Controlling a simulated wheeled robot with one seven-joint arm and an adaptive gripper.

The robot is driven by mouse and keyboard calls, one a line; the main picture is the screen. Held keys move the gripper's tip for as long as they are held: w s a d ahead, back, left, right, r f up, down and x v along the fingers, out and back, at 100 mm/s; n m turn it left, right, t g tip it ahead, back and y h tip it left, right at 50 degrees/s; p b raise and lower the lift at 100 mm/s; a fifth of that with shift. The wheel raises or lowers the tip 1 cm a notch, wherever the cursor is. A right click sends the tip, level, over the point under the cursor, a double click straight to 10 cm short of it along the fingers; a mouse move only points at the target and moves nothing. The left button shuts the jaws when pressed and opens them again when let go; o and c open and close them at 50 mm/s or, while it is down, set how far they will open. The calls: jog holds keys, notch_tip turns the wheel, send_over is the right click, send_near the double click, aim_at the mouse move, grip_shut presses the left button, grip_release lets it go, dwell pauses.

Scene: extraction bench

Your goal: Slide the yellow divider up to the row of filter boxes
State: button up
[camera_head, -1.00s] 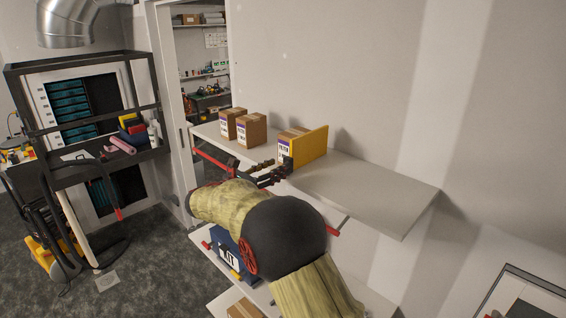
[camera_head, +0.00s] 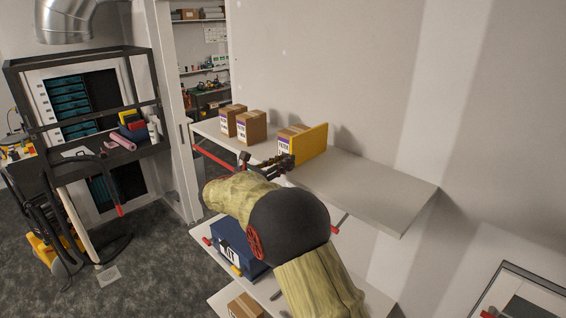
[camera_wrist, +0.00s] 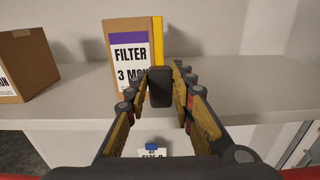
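The yellow divider (camera_head: 316,141) stands upright on the shelf, directly right of a filter box (camera_head: 284,146); they look touching or nearly so. In the wrist view, the divider (camera_wrist: 158,38) shows as a thin yellow strip along the right edge of that filter box (camera_wrist: 127,32). Two more filter boxes (camera_head: 227,120) (camera_head: 252,127) stand farther left, with a gap before the third. My gripper (camera_head: 268,160) is at the shelf's front edge, before the third box. In the wrist view, my gripper (camera_wrist: 160,84) has its fingers apart, with a dark block between them and nothing visibly held.
The shelf (camera_head: 375,189) is clear right of the divider, with a wall behind it. A blue kit case (camera_head: 234,243) and a cardboard box (camera_head: 243,306) are on lower shelves. A black rack (camera_head: 82,108) stands at the left.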

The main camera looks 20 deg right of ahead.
grip_shut()
dwell(0.3)
jog(key=shift+s+d+f+b, duration=0.1)
jog(key=shift+s+d+b, duration=0.05)
jog(key=shift+s+b, duration=0.25)
jog(key=shift+s+d, duration=0.1)
jog(key=shift+s, duration=0.25)
jog(key=o, duration=0.6)
grip_release()
jog(key=shift+w, duration=0.1)
jog(key=v, duration=1.2)
